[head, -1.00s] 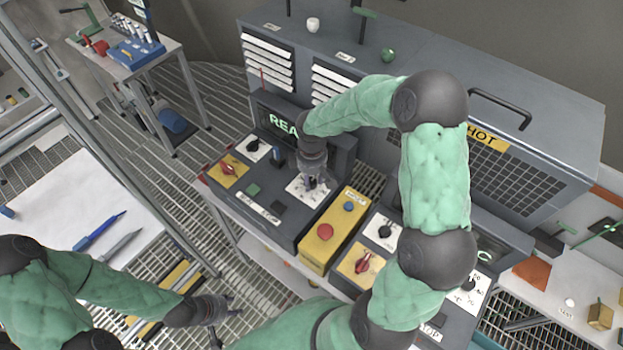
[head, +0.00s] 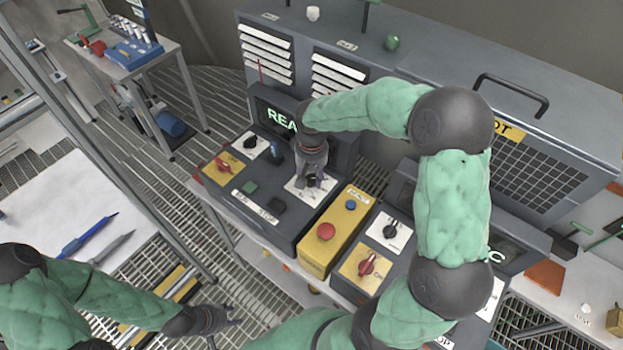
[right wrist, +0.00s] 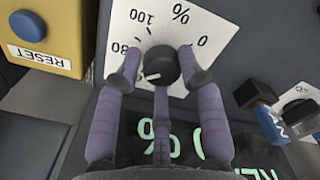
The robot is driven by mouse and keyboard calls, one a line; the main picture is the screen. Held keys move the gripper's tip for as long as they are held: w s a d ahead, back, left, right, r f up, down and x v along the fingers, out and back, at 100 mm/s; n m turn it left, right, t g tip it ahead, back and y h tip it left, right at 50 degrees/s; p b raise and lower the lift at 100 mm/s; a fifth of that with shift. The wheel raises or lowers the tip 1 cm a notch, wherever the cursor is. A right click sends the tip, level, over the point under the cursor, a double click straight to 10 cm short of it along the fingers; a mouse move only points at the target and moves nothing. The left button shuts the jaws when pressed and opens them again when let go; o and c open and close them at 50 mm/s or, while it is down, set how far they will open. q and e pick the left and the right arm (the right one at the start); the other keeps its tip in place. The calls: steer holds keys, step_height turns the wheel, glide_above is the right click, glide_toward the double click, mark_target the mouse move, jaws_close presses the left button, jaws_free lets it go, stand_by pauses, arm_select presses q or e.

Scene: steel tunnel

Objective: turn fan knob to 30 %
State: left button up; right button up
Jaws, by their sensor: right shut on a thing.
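The fan knob (right wrist: 160,64) is a round black knob on a white percent dial plate (right wrist: 208,18) in the right wrist view. 0, 80 and 100 show on the plate; the other marks are hidden. A white pointer line shows on the knob's lower left side, on the side of the 80. My right gripper (head: 313,185) reaches down onto the plate in the head view. Its purple fingers (right wrist: 160,72) are shut around the knob in the right wrist view. My left gripper (head: 225,325) hangs empty at the lower left, its fingers apart.
A yellow box with a red button (head: 326,231) and a blue reset button (right wrist: 28,26) stands beside the plate. A red switch (head: 222,165), a black knob (head: 250,143) and a green-lettered screen (head: 277,117) are close by. A white table (head: 60,215) is at left.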

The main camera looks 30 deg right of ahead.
mark_target(310, 181)
steer(key=m, duration=0.2)
steer(key=m+b, duration=0.2)
steer(key=m, duration=0.1)
steer(key=shift+s+a+f+m, duration=0.3)
steer(key=shift+s+f, duration=0.05)
steer(key=shift+f, duration=0.05)
stand_by(0.3)
steer(key=o, duration=1.1)
steer(key=shift+r, duration=0.1)
steer(key=shift+w+a+r, duration=0.1)
steer(key=shift+w+r, duration=0.05)
steer(key=shift+r, duration=0.1)
steer(key=shift+w+d+r, duration=0.1)
steer(key=shift+d+r, duration=0.1)
steer(key=shift+r, duration=0.05)
step_height(310, 181, up, 11)
steer(key=shift+a+r, duration=0.15)
